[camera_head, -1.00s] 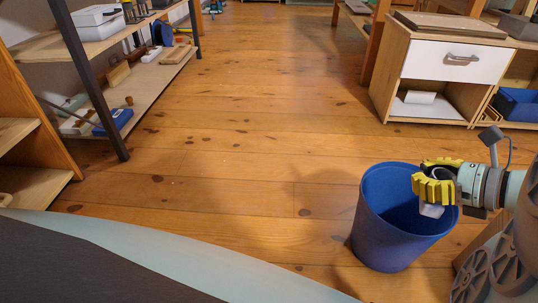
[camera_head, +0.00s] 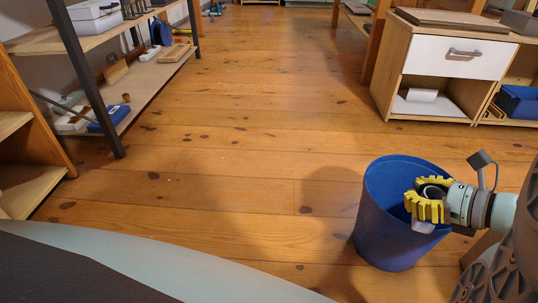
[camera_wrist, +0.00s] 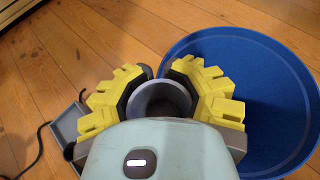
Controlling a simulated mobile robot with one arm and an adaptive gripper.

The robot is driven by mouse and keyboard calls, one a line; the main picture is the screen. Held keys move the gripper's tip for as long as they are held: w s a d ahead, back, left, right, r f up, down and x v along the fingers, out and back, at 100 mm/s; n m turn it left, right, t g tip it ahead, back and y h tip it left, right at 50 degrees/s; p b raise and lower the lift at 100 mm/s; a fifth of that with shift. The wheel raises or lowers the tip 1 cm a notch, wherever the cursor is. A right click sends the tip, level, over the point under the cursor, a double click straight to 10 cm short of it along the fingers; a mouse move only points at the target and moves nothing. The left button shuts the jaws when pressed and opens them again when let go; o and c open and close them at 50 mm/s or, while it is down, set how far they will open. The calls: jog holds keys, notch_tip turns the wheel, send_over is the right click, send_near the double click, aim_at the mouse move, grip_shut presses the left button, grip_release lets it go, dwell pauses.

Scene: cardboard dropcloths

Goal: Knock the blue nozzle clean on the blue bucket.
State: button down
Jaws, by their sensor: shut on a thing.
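The blue bucket (camera_head: 385,225) stands on the wooden floor at the lower right in the head view. In the wrist view its wide opening (camera_wrist: 268,75) fills the right side and looks empty where it shows. My gripper (camera_head: 427,200), with yellow toothed fingers, is over the bucket's right part, close to the rim. It is shut on the nozzle, whose grey-blue round end (camera_wrist: 158,98) shows between the fingers in the wrist view. A pale tip (camera_head: 423,227) sticks out below the fingers at the near rim; I cannot tell whether it touches.
A shelf rack (camera_head: 130,112) with boxes and tools stands on the left. A wooden cabinet with a white drawer (camera_head: 455,57) stands behind the bucket, with a blue bin (camera_head: 518,103) beside it. The floor (camera_head: 240,150) between them is clear.

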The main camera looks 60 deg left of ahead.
notch_tip(320, 180, up, 4)
jog(key=p, duration=0.3)
jog(key=shift+a+r, duration=0.1)
jog(key=shift+r, duration=0.05)
dwell(0.3)
notch_tip(320, 180, down, 6)
jog(key=b, duration=0.3)
jog(key=shift+s+r, duration=0.1)
jog(key=shift+r, duration=0.05)
notch_tip(320, 180, up, 6)
jog(key=p, duration=0.3)
